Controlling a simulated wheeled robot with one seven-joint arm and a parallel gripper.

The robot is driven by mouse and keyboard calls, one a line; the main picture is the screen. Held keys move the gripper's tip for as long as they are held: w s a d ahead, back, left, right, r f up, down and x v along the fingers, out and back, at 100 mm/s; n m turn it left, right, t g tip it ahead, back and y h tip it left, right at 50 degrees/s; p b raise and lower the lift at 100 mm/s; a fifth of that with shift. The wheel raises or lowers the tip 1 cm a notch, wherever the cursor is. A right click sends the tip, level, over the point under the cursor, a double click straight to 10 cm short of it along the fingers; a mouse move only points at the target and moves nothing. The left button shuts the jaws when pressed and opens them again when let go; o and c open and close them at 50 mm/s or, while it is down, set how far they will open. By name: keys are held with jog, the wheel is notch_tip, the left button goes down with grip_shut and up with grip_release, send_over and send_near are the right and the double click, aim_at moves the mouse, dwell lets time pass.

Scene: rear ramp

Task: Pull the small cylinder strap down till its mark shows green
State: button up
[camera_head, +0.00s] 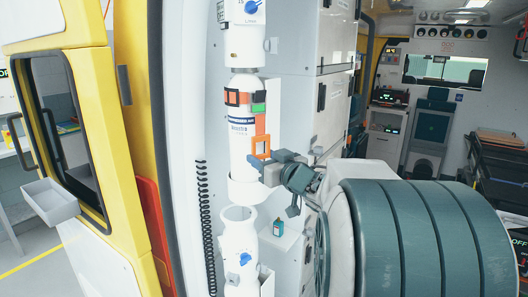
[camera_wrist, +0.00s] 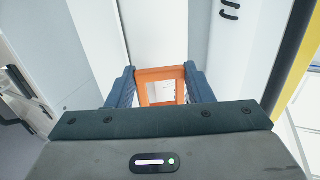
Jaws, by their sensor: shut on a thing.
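The small cylinder (camera_head: 240,148) is white and stands upright in a wall holder, with a dark strap (camera_head: 245,98) around its upper part. Orange squares sit on the strap, and a green patch (camera_head: 258,108) shows just below the right one. An orange strip runs down from there to an orange pull loop (camera_head: 261,140). My gripper (camera_head: 262,158) is at the loop's lower end, in front of the cylinder. In the wrist view the orange loop (camera_wrist: 160,72) sits between my two fingers, which are shut on its sides.
Another white cylinder (camera_head: 245,35) is above, and an open-topped white one (camera_head: 239,245) with a blue knob is below. A black coiled cord (camera_head: 203,220) hangs to the left. White cabinets (camera_head: 310,95) stand close on the right.

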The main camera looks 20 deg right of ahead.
jog(key=shift+a+f, duration=0.1)
jog(key=shift+f, duration=0.35)
jog(key=o, duration=1.2)
jog(key=shift+s+r, duration=0.1)
jog(key=s, duration=0.4)
jog(key=s+d, duration=0.1)
jog(key=s, duration=0.4)
jog(key=s+d+b, duration=0.1)
jog(key=s, duration=0.3)
jog(key=shift+s+d+r, duration=0.1)
jog(key=shift+s+d, duration=0.15)
jog(key=shift+s, duration=0.1)
